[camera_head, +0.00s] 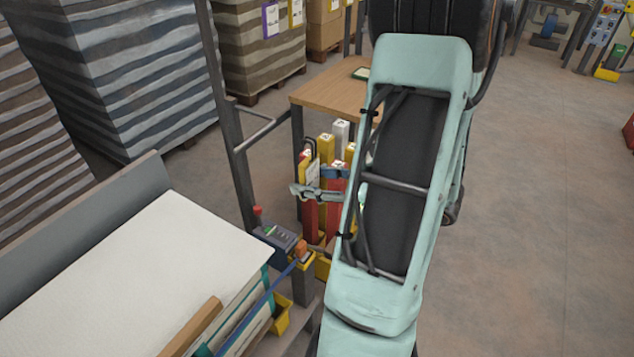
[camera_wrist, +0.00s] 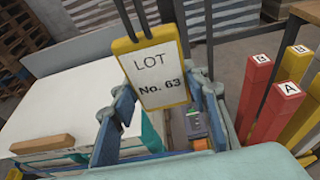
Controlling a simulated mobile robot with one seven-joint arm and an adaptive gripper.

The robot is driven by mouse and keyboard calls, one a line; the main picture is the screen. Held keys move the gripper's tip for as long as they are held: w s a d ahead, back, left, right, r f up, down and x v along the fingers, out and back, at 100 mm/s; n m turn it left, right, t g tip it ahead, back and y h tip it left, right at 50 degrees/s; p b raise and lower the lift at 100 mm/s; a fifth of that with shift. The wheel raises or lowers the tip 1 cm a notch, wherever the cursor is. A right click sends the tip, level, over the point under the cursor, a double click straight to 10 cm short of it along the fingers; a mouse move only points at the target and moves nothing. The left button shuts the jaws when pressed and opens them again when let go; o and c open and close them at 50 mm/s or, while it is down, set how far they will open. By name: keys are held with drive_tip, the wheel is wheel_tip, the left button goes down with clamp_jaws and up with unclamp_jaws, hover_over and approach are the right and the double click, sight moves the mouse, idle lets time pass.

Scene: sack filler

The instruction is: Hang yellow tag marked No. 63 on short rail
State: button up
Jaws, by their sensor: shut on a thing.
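The yellow tag (camera_wrist: 157,72) has a white face reading "LOT No. 63" and fills the middle of the wrist view. A dark loop rises from its top edge and leaves the picture. My gripper (camera_wrist: 162,103) is shut on the tag, with a blue finger at each side. In the head view my gripper (camera_head: 318,192) is beside the coloured posts, and the tag (camera_head: 312,173) shows small and partly hidden there. A short grey rail (camera_head: 262,133) runs from a dark upright post toward the wooden table, left of and above my gripper. The tag is apart from it.
Red, yellow and white lettered posts (camera_head: 341,132) stand close behind my gripper; a red one (camera_wrist: 287,90) marked A is at right in the wrist view. A wooden table (camera_head: 335,95), a control box (camera_head: 281,240) and a white-topped stack (camera_head: 150,265) are nearby. Open floor lies right.

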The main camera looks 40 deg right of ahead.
drive_tip(key=r+b+x, duration=0.1)
drive_tip(key=x, duration=1.3)
drive_tip(key=shift+r, duration=0.25)
idle(0.5)
drive_tip(key=shift+w, duration=0.15)
drive_tip(key=o, duration=1.1)
